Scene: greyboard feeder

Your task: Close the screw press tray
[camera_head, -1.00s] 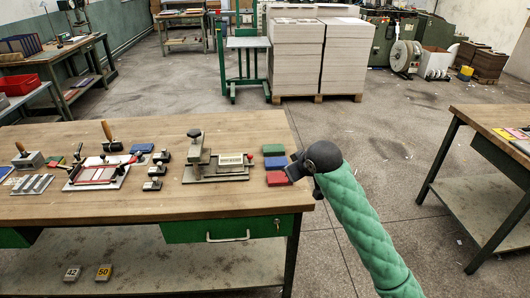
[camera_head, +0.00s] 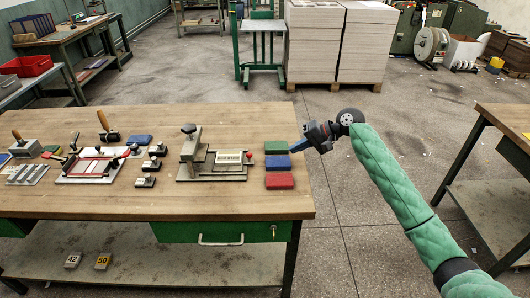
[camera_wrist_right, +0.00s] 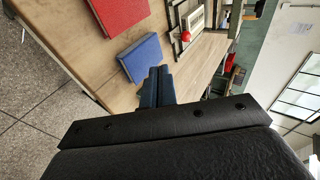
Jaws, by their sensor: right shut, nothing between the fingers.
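The screw press (camera_head: 191,148) stands on the right part of the wooden workbench, with a dark upright and a knob on top. Its tray (camera_head: 229,157) holds a pale block and sticks out to the right of the upright, with a red knob (camera_head: 249,155) at its right end. In the right wrist view the tray (camera_wrist_right: 194,22) and its red knob (camera_wrist_right: 186,36) show at the top, partly cut off. My right gripper (camera_head: 296,148) is shut and empty beyond the bench's right edge side, close to the blue block and right of the tray. My left gripper is out of view.
Green (camera_head: 275,147), blue (camera_head: 277,164) and red (camera_head: 279,181) blocks lie in a column between the tray and my right gripper. Small black clamps (camera_head: 150,165) stand left of the press. A closed green drawer (camera_head: 222,231) is below. Open floor lies to the right.

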